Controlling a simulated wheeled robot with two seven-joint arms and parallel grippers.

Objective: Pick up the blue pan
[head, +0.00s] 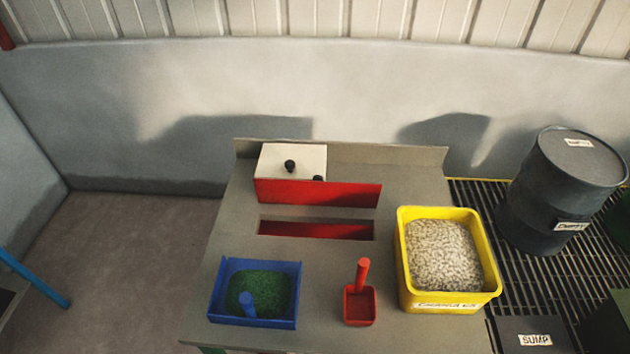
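A square blue pan (297,310) sits on the near left of the grey bench in the head view. It holds green granules (270,286). A short blue round handle (247,303) stands up from the granules near the pan's front. Whether this handle belongs to the pan or to a separate tool sunk in the granules, I cannot tell. Neither of my grippers shows in this view, and nothing is touching the pan.
A red scoop (360,303) with an upright handle stands right of the pan. A yellow bin (404,283) of pale pellets is further right. Behind are a bench slot (316,230) and a red-fronted box (317,193). A dark drum (540,200) stands on floor grating.

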